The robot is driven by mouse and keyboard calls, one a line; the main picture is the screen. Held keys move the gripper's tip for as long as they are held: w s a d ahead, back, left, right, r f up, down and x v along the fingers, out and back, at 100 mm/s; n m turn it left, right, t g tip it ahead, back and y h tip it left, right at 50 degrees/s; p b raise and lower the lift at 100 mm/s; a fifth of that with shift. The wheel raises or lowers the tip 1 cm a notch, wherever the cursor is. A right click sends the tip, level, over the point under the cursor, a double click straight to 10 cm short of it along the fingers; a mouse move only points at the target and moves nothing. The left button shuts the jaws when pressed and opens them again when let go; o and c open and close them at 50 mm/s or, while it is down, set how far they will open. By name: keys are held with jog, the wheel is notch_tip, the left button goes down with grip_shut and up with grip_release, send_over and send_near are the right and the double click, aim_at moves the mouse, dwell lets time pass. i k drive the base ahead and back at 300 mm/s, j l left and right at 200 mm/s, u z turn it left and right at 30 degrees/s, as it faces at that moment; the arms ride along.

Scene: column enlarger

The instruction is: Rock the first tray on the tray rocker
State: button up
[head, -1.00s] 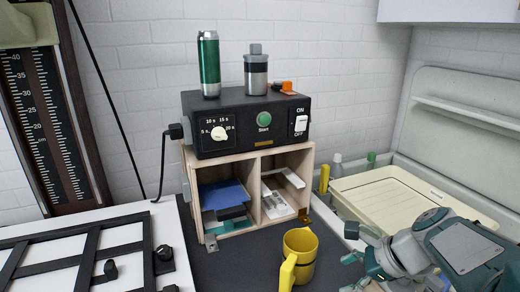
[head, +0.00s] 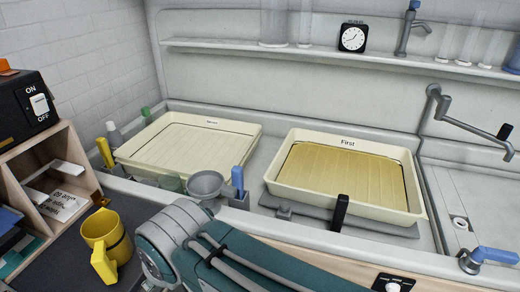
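The first tray (head: 284,160) is cream, labelled "First", and holds yellowish-brown liquid. It rests on the grey tray rocker (head: 400,228) in the sink, right of centre. A black upright handle (head: 340,212) stands at the tray's front edge; I cannot tell whether it belongs to the rocker. My arm crosses the bottom of the head view, in front of the tray and apart from it. My gripper is not seen, so its fingers and anything in them are hidden.
A second cream tray (head: 250,128) lies left of the first. A grey funnel (head: 206,185) and a blue-handled tool (head: 238,181) stand between them. A yellow mug (head: 107,240) is at lower left. A tap (head: 492,256) and clock (head: 353,37) are at right and back.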

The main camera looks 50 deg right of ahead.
aim_at(380, 181)
jog(key=k+z, duration=0.15)
jog(key=z, duration=0.6)
jog(key=i+j+z, duration=0.1)
jog(key=z, duration=1.75)
